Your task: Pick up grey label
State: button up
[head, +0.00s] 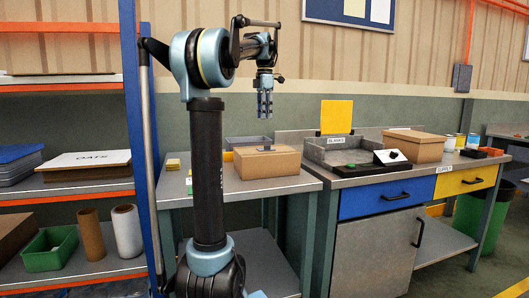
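My gripper (265,115) hangs pointing down from my arm in the upper middle of the head view. It is above the cardboard box (268,163) in the picture and apart from it. Its fingers look close together, and I see nothing held between them, but their spread is too small to judge. A small dark grey flat piece (265,149) lies on top of that box; it may be the grey label, but I cannot tell for sure.
A grey tray (247,141) stands behind the box on the metal bench. To the right are a grey walled station (337,156), a white sloped control box (390,157) and another cardboard box (415,146). Shelves with a green bin (52,258) stand at left.

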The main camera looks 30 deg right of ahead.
send_over(264, 150)
notch_tip(264, 150, down, 8)
jog(key=shift+f, duration=0.1)
jog(key=shift+w+d+f, duration=0.1)
jog(key=shift+f, duration=1.2)
jog(key=shift+w+f, duration=0.1)
jog(key=shift+f, duration=1.2)
grip_shut()
